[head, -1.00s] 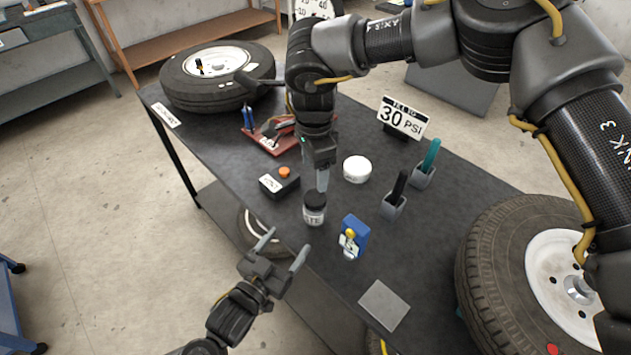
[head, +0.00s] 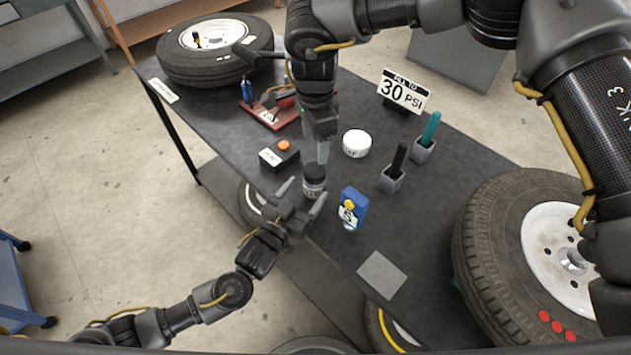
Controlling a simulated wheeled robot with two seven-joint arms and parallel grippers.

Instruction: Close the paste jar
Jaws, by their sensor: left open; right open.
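The paste jar (head: 313,188) stands upright near the table's front edge, with a dark lid (head: 315,171) on top and a white label ending in "TE". Whether the lid is fully down I cannot tell. My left gripper (head: 302,195) is open at the jar's near side, one finger on each side, not clearly touching it. My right gripper (head: 322,153) points down from above, open, its fingertips just over or behind the lid. Its far finger is mostly hidden.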

